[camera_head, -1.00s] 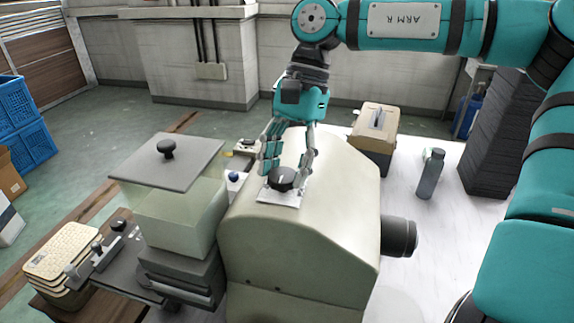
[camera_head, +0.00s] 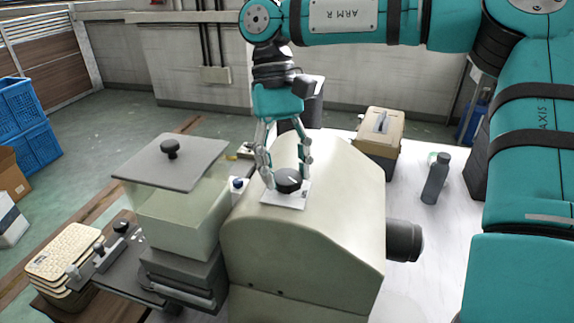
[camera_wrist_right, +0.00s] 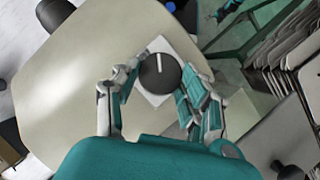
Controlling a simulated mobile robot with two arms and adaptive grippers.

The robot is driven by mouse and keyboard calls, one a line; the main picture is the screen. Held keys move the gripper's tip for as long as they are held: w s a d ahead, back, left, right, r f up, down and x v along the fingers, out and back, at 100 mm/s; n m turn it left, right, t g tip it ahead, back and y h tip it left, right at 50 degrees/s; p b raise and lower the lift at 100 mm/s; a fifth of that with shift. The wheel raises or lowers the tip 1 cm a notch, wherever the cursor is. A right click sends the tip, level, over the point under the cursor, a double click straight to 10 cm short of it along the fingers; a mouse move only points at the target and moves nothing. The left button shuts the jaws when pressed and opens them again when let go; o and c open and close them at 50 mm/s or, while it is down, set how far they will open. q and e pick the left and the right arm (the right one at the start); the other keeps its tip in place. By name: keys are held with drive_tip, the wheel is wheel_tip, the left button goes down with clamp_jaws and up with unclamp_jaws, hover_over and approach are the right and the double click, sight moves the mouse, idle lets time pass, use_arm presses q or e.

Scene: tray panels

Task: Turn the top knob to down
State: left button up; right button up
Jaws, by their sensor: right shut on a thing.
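The top knob (camera_head: 289,184) is round and black with a pale pointer line. It sits on a white square plate (camera_head: 287,199) on top of a cream rounded housing (camera_head: 300,245). In the right wrist view the knob (camera_wrist_right: 160,74) shows from above, and its pointer runs from the middle toward the top of the picture. My right gripper (camera_head: 287,177) points down over the plate, shut on the knob with a finger on each side. Its fingers (camera_wrist_right: 158,88) also flank the knob in the wrist view. My left gripper is not in view.
Left of the housing stands a pale box with a grey knobbed lid (camera_head: 172,165). A blue-topped knob (camera_head: 237,183) is close to the housing. A dark cylinder (camera_head: 404,240) sticks out at right. A bottle (camera_head: 435,178) and a tan box (camera_head: 379,133) stand on the white surface.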

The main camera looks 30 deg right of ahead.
drive_tip(key=n+h, duration=0.1)
drive_tip(key=n, duration=0.3)
drive_tip(key=n+h, duration=0.1)
drive_tip(key=n, duration=0.1)
drive_tip(key=shift+a+n+h, duration=0.25)
drive_tip(key=shift+n+h, duration=0.05)
idle(0.3)
drive_tip(key=o, duration=1.2)
drive_tip(key=v, duration=0.7)
drive_tip(key=shift+w+r, duration=0.1)
drive_tip(key=shift+r, duration=0.1)
drive_tip(key=shift+a+f, duration=0.1)
